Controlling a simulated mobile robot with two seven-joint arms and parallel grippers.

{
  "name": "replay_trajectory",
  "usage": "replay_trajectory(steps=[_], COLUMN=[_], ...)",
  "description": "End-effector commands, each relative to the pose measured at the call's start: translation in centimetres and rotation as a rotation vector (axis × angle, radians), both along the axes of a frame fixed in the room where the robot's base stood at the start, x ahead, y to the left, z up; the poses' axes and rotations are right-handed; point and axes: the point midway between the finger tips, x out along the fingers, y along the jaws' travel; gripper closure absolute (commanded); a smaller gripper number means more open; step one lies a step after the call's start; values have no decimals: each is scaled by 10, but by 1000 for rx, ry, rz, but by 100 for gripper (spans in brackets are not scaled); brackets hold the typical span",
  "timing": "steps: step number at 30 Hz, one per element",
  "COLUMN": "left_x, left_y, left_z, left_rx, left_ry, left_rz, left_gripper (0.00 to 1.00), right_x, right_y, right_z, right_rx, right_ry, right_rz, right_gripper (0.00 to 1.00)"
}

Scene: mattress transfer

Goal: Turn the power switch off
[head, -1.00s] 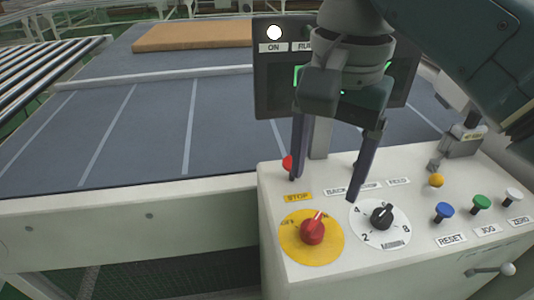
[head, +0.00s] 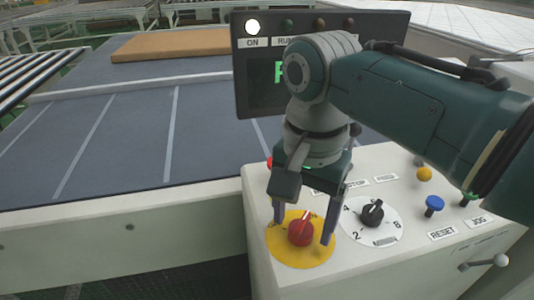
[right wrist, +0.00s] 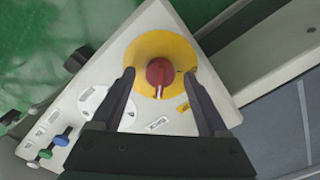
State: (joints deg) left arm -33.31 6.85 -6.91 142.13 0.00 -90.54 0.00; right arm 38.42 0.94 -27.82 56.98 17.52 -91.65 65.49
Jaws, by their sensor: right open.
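The power switch is a red rotary knob (head: 301,233) on a round yellow plate (head: 292,256), on the white control box. In the right wrist view the red knob (right wrist: 159,74) sits on the yellow plate (right wrist: 160,42), between and ahead of my fingers. My right gripper (head: 303,228) is open, with one finger on each side of the knob in the head view. I cannot tell whether the fingers touch it. The indicator by the ON label (head: 252,27) is lit white. My left gripper is not in view.
Next to the switch is a black dial (head: 373,213) on a white plate. A blue button (head: 434,204) and a yellow button (head: 424,174) stand farther right. A display panel (head: 262,72) rises behind. A brown mattress (head: 170,45) lies on the far conveyor.

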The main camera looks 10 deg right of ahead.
Motion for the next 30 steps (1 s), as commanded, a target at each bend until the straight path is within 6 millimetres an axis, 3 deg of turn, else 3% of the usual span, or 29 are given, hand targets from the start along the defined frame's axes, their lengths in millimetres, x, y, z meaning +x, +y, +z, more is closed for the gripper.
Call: replay_trajectory(steps=[2, 22, 30], left_x=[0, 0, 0], left_y=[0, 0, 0], left_z=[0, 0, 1], left_rx=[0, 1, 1], left_ry=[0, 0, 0], left_rz=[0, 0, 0], left_gripper=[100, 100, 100], right_x=[0, 0, 0], right_y=[0, 0, 0], right_z=[0, 0, 1], right_rx=[0, -1, 0], right_ry=[0, 1, 1], right_rz=[0, 0, 9], right_gripper=[24, 99, 100])
